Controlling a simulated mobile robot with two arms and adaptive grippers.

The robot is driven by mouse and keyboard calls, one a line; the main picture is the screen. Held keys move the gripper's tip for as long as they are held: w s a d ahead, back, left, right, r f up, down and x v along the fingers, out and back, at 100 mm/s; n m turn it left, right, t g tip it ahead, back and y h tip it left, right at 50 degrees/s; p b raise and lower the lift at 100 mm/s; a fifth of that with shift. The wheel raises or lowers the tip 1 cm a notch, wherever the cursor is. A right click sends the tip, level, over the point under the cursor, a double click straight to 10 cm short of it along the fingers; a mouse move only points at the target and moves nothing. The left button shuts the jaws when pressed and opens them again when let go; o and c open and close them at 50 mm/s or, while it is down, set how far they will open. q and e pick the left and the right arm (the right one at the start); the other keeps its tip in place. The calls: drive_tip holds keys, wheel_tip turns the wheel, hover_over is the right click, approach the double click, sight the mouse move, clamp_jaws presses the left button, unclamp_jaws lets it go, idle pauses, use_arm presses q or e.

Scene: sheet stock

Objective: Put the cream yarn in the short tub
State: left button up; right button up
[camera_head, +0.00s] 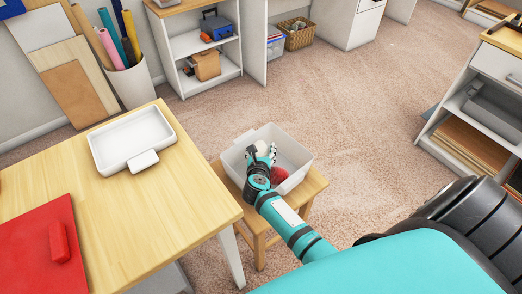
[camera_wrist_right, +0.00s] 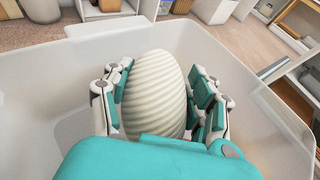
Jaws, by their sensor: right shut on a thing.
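The cream yarn (camera_wrist_right: 153,95) is a ribbed, egg-shaped ball in the right wrist view. My right gripper (camera_wrist_right: 155,103) is shut on it, with fingers on both sides. I cannot tell whether the yarn touches the tub's floor. My left gripper is not in view.
A red ball (camera_head: 279,174) is in the tub beside my right gripper. A wooden table (camera_head: 150,215) at left holds a white tray (camera_head: 112,155) and a red mat (camera_head: 35,265). A wooden stool (camera_head: 312,184) carries the tub. Carpet beyond it is clear.

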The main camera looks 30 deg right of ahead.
sight(260, 153)
drive_tip(key=o, duration=1.2)
drive_tip(key=shift+r, duration=0.25)
drive_tip(key=shift+r+p, duration=0.6)
drive_tip(key=shift+p, duration=0.2)
drive_tip(key=v, duration=0.7)
drive_tip(key=shift+s+a+f, duration=0.15)
drive_tip(key=shift+s+a, duration=0.05)
